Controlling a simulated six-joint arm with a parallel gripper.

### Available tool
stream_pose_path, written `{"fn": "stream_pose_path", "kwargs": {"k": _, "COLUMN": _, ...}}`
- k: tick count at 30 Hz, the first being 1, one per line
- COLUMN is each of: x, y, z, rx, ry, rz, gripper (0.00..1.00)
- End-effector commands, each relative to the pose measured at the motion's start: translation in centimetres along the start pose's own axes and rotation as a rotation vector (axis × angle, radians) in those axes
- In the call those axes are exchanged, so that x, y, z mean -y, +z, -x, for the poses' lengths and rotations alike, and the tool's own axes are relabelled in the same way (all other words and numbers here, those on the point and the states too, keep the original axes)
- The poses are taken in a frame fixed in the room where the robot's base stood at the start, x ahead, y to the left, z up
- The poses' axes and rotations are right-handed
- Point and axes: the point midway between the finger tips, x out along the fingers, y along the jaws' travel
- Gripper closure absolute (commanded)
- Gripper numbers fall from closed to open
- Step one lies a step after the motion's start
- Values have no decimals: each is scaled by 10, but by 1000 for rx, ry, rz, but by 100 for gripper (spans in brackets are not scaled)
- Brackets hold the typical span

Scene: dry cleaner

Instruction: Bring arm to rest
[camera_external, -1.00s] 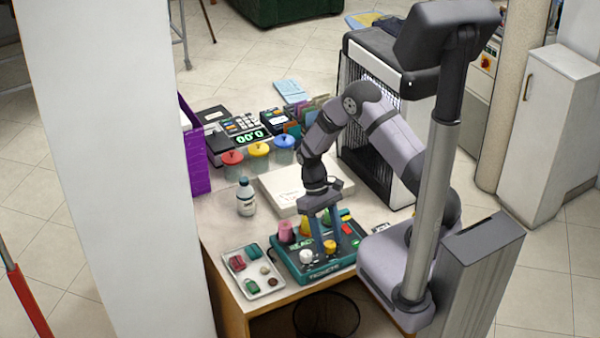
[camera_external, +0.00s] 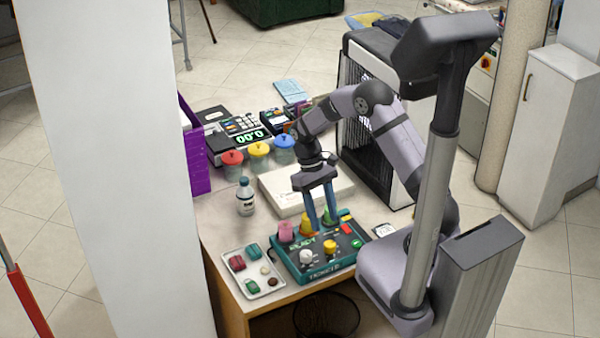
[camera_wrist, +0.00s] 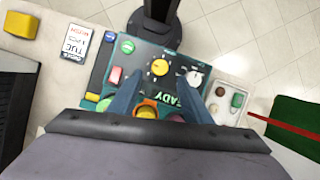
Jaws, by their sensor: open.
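My gripper (camera_external: 322,222) is open and empty, its two blue fingers pointing down over the teal control box (camera_external: 309,278) on the counter. In the wrist view the fingers (camera_wrist: 163,103) spread over the same box, with a yellow knob (camera_wrist: 160,67) and a white knob (camera_wrist: 194,78) beyond them. In the external view the yellow knob (camera_external: 330,246) and white knob (camera_external: 306,256) sit on the box's near part. A pink piece (camera_external: 285,232) stands at its back left. The fingertips overlap the back of the box; I cannot tell their exact height.
A white tray (camera_external: 272,293) with small pieces lies left of the box. Bare counter (camera_external: 223,225) shows at left.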

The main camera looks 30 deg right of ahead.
Motion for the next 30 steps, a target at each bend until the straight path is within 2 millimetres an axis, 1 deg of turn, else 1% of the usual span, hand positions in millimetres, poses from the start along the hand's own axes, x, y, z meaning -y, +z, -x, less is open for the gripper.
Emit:
{"fn": "stream_pose_path", "kwargs": {"k": 6, "x": -2, "y": 2, "z": 2, "rx": -9, "ry": -1, "rz": -4, "gripper": 55}}
{"fn": "stream_pose_path", "kwargs": {"k": 11, "x": -12, "y": 17, "z": 12, "rx": -51, "ry": -6, "rz": -25, "gripper": 55}}
{"fn": "stream_pose_path", "kwargs": {"k": 14, "x": -23, "y": 33, "z": 21, "rx": -97, "ry": -10, "rz": -49, "gripper": 55}}
{"fn": "stream_pose_path", "kwargs": {"k": 20, "x": -48, "y": 78, "z": 30, "rx": -212, "ry": -13, "rz": -108, "gripper": 55}}
{"fn": "stream_pose_path", "kwargs": {"k": 24, "x": -60, "y": 108, "z": 29, "rx": -290, "ry": -12, "rz": -147, "gripper": 55}}
{"fn": "stream_pose_path", "kwargs": {"k": 27, "x": -65, "y": 126, "z": 24, "rx": -332, "ry": -10, "rz": -169, "gripper": 55}}
{"fn": "stream_pose_path", "kwargs": {"k": 30, "x": -69, "y": 138, "z": 20, "rx": -364, "ry": -7, "rz": -186, "gripper": 55}}
